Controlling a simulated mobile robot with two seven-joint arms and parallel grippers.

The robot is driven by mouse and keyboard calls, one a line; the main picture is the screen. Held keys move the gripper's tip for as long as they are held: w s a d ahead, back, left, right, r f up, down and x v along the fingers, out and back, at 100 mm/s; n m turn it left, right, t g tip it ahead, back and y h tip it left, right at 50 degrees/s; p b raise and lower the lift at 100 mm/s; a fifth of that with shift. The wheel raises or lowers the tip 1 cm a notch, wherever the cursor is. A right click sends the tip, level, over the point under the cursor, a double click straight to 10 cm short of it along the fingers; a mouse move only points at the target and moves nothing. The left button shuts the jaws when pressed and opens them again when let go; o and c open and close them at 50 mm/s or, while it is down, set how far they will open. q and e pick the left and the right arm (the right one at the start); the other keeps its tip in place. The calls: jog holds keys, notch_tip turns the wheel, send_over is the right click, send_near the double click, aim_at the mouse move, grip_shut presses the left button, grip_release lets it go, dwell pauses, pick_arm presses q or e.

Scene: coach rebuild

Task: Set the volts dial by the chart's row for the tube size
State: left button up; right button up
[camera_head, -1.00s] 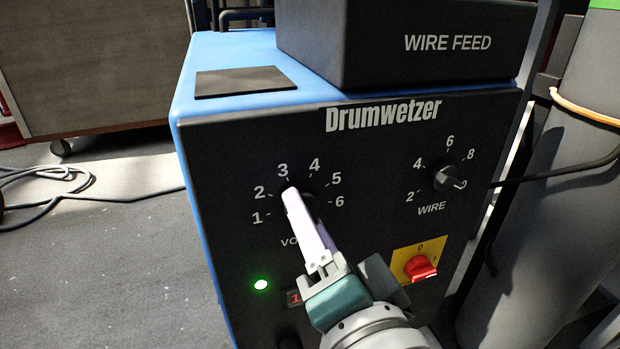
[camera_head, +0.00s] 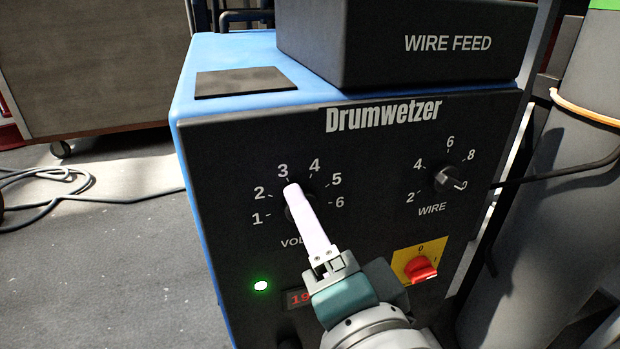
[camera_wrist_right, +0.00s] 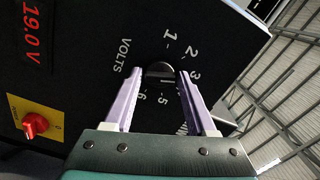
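The volts dial (camera_wrist_right: 160,70) is a dark round knob on the welder's black front panel, with numbers 1 to 6 around it. In the head view my right gripper (camera_head: 293,190) covers most of it, and I cannot tell where its pointer aims. In the right wrist view the gripper's two pale fingers (camera_wrist_right: 158,73) stand apart on either side of the knob, with a gap visible. The red display (camera_wrist_right: 35,35) reads 19.0 V; in the head view it is partly hidden. No chart shows. My left gripper is not in view.
To the right are the wire dial (camera_head: 448,179) and a red switch (camera_head: 421,269) on a yellow plate. The wire feed box (camera_head: 400,45) sits on the blue top. A grey cylinder (camera_head: 535,210) stands close on the right. A cable lies on the floor at left.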

jog(key=shift+o, duration=1.4)
jog(key=p+v, duration=0.3)
jog(key=v, duration=0.7)
